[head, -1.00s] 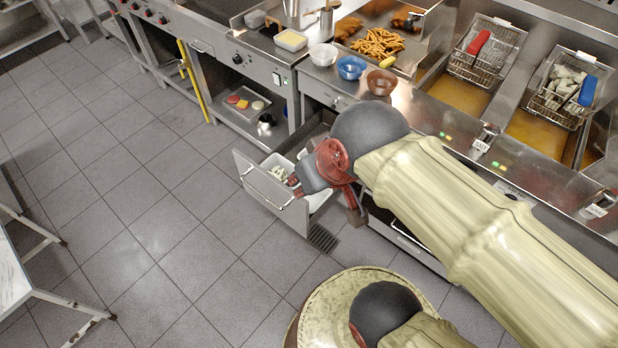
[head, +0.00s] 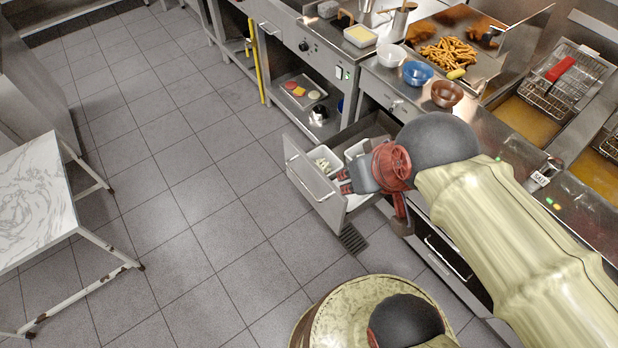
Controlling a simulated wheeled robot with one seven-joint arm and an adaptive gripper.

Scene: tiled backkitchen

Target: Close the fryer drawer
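The fryer drawer (head: 302,178) is pulled out from under the counter. Its steel front with a long bar handle (head: 307,181) faces the aisle at the left. White containers (head: 322,160) with pale pieces stand inside it. My gripper (head: 345,182) is over the drawer's near side, with its dark red fingers pointing left toward the inner side of the drawer front. I cannot tell whether it touches the drawer. The finger gap is too small to judge. My forearm hides the drawer's right part.
The counter above holds white, blue (head: 417,73) and brown bowls, a tray of fries (head: 449,50) and fryer baskets (head: 566,82). A marble-topped table (head: 35,200) stands at the left. A floor drain (head: 353,239) lies below the drawer. The tiled aisle is clear.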

